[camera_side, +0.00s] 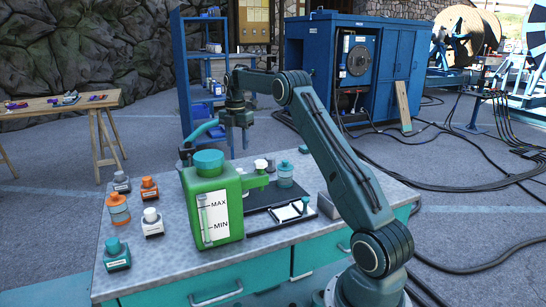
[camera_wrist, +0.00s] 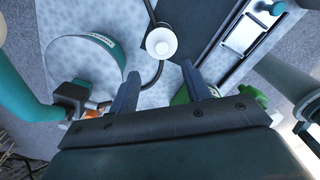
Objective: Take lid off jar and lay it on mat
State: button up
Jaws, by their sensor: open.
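I cannot surely identify the jar there.
A green tank (camera_side: 214,210) with a teal cap stands in front of the mat. Several small bottles (camera_side: 118,210) stand at the left. A white-faced frame (camera_side: 288,212) lies at the right. A teal-rimmed round thing (camera_wrist: 85,68) lies left of my fingers.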

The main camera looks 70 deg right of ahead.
send_over(239, 169)
jog(key=shift+f, duration=2.2)
jog(key=shift+f, duration=0.15)
jog(key=shift+a+f, duration=0.1)
jog(key=shift+f, duration=2.35)
grip_shut()
